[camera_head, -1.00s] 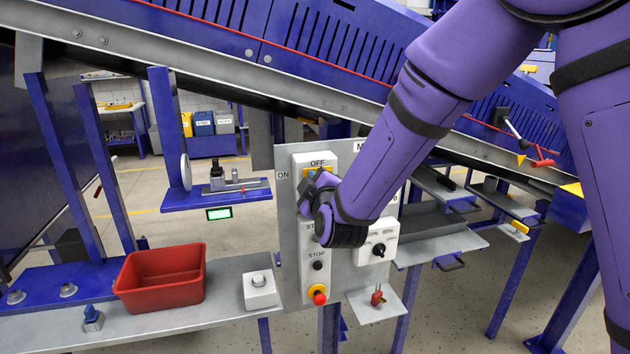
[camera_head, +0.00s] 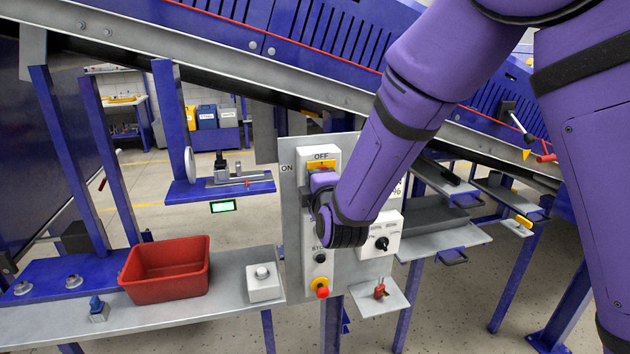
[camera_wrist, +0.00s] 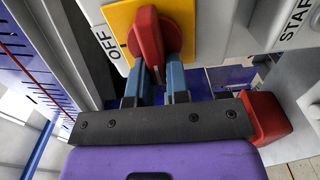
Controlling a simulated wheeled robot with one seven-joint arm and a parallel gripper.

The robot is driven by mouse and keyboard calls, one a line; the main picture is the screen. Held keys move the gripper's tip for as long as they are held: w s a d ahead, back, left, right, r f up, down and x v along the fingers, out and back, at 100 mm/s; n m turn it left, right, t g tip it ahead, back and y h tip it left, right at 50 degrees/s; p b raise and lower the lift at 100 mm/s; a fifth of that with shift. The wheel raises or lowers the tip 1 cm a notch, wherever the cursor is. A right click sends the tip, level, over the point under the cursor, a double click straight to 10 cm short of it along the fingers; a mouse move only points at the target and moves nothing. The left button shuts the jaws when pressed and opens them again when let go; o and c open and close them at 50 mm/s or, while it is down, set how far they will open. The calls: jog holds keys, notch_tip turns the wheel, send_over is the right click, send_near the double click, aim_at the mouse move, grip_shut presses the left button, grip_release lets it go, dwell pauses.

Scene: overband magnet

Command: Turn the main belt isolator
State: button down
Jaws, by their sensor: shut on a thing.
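The main belt isolator is a red handle (camera_wrist: 150,38) on a yellow plate (camera_wrist: 118,18), with an OFF label beside the plate. In the head view the yellow plate (camera_head: 321,166) shows at the top of the white control box, under OFF, with ON to its left. My gripper (camera_wrist: 155,76) has one blue-grey finger on each side of the handle's near end and is shut on it. A pale mark shows on that end. In the head view my gripper (camera_head: 322,182) hides the handle and the START area.
Below are a black STOP button (camera_head: 320,258) and a red emergency button (camera_head: 322,291) on yellow. A selector box (camera_head: 380,240) is at right. A red bin (camera_head: 165,268) and a white button box (camera_head: 263,283) sit on the left shelf. The sloping conveyor passes overhead.

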dwell(0.3)
jog(key=c, duration=1.1)
grip_release()
jog(key=shift+s, duration=0.1)
jog(key=v, duration=1)
jog(key=shift+s, duration=0.35)
jog(key=shift+d, duration=0.15)
